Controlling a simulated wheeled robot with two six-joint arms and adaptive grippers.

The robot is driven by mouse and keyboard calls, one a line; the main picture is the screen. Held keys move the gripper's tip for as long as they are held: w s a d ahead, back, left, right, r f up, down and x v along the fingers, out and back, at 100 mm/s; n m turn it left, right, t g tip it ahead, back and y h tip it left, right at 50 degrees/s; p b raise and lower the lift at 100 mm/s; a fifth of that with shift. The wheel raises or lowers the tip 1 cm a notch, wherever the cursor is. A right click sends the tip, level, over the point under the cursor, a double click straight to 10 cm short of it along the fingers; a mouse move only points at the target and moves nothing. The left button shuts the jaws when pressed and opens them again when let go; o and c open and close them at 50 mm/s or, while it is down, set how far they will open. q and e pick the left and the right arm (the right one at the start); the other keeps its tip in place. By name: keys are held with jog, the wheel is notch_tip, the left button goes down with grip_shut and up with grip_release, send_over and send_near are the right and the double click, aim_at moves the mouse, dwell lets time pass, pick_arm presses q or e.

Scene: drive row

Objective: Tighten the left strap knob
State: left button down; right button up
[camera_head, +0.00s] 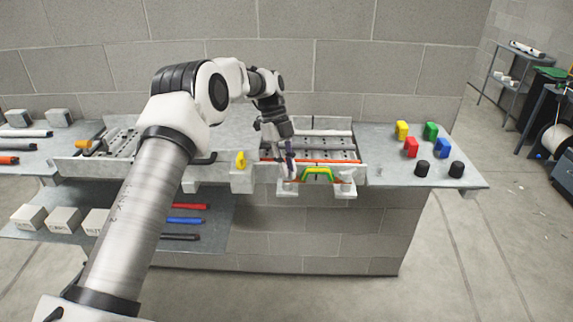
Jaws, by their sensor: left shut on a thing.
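My left gripper (289,170) points down at the left end of a small pale ledge on the front of the grey bench. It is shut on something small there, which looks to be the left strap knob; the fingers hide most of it. A green and yellow arched piece (318,173) sits on the ledge just right of the fingers. An orange bar (325,162) runs along the tray's front edge behind it. My right gripper is not in view.
A yellow piece (240,160) sits on a pale block left of the gripper. Yellow, green, red and blue blocks (410,147) and two black cylinders (456,169) stand on the bench at right. A lower shelf (215,240) holds coloured rods. A block wall rises behind the bench.

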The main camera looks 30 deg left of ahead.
pick_arm(q)
jog(key=shift+s+f, duration=0.1)
jog(key=shift+f, duration=0.1)
jog(key=c, duration=1.2)
grip_release()
jog(key=shift+d+r, duration=0.1)
jog(key=v, duration=0.7)
jog(key=shift+r, duration=0.25)
